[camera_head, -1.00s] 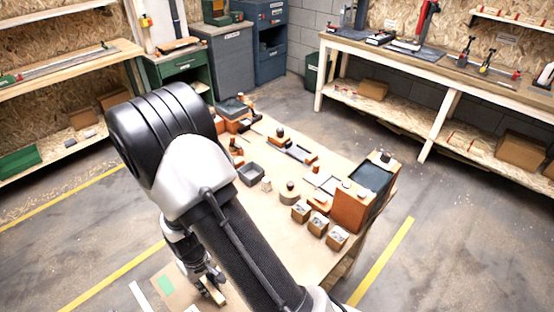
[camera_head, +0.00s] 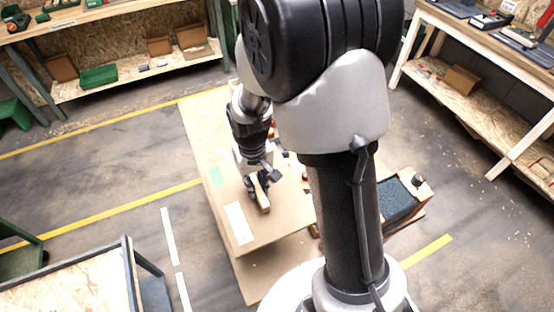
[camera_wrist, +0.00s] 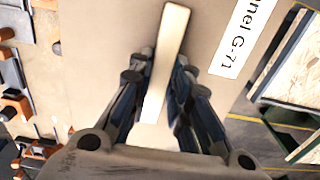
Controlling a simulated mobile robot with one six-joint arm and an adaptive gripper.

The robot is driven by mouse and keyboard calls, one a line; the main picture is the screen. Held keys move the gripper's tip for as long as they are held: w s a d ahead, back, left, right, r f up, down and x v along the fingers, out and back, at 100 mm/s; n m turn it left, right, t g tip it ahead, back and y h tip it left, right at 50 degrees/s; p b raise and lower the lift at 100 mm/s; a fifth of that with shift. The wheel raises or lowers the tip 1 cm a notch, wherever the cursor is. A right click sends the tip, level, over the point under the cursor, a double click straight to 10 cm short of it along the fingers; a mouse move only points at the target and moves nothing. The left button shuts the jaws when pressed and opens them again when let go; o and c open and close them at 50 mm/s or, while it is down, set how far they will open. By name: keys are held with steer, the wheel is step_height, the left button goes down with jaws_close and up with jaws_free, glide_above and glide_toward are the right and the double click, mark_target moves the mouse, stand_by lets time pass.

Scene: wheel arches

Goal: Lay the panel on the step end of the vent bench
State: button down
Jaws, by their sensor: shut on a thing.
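The panel (camera_head: 205,125) is a large flat tan board with a white label strip (camera_head: 238,222) and a small green patch. In the wrist view the panel (camera_wrist: 105,30) carries the label "Panel G-71", partly cut off. A pale wooden grip bar (camera_wrist: 168,50) stands out from its face. My gripper (camera_wrist: 162,75) is shut on this bar, with fingers on both sides; it also shows in the head view (camera_head: 258,182). A tan bench top (camera_head: 255,278) shows beyond the panel's near edge. Its step end cannot be made out, and I cannot tell whether the panel touches it.
An orange box with a dark filter-like top (camera_head: 400,200) stands right of my arm. Several orange and dark parts (camera_wrist: 15,80) lie on the bench at the left of the wrist view. A metal-framed cart (camera_head: 70,285) stands lower left. Shelves line the back; floor is open at left.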

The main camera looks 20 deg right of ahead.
step_height(320, 180, down, 20)
steer(key=b, duration=0.4)
steer(key=shift+a+r+b, duration=0.1)
steer(key=shift+r+b, duration=0.15)
steer(key=shift+b, duration=0.1)
steer(key=shift+f, duration=0.1)
steer(key=c, duration=1.5)
jaws_free()
